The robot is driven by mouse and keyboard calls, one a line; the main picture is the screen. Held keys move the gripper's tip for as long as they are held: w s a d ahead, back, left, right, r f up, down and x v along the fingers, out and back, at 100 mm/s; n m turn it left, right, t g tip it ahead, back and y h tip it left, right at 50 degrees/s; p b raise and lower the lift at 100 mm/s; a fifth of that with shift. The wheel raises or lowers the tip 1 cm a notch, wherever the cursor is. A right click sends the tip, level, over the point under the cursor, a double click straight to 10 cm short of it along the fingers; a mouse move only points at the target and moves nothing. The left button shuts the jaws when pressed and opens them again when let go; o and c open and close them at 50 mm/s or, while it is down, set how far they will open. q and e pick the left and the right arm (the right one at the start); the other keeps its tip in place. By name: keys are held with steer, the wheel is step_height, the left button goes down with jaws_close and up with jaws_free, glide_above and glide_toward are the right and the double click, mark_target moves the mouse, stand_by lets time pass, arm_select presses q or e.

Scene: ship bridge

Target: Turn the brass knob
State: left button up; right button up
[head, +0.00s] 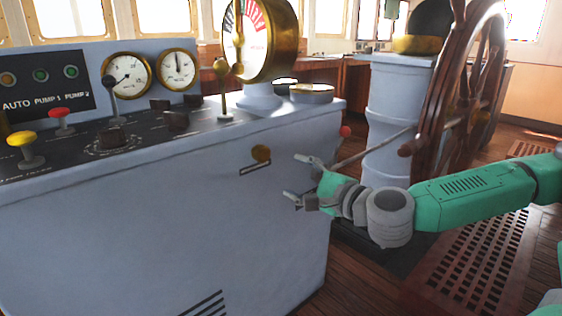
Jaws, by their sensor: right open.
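A small round brass knob (261,153) sits on the front face of the grey console (150,230), just above a short slanted slot. My right gripper (290,177) comes in from the right. It is open and empty, with its fingers pointing left toward the knob. It appears a short way to the right of the knob and apart from it. The left gripper is not in view.
The console top holds a red lever (61,118), a yellow lever (22,145), a brass-topped lever (222,85) and several gauges. A wooden ship's wheel (452,100) stands behind my right arm. A wooden floor grating (475,262) lies below it.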

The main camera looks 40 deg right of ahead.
mark_target(265, 158)
steer(key=w+n, duration=0.3)
steer(key=n, duration=0.2)
steer(key=w+a+n, duration=0.1)
steer(key=w+n, duration=0.3)
steer(key=w+r+n+h, duration=0.1)
steer(key=w+n, duration=0.2)
steer(key=n, duration=0.2)
steer(key=shift+w+a+n+t+p, duration=0.15)
steer(key=shift+w+n+t+p, duration=0.15)
steer(key=shift+w+p, duration=0.1)
steer(key=shift+w+r, duration=0.1)
steer(key=shift+w, duration=0.7)
steer(key=shift+c, duration=0.4)
steer(key=c, duration=1.1)
steer(key=shift+n, duration=0.3)
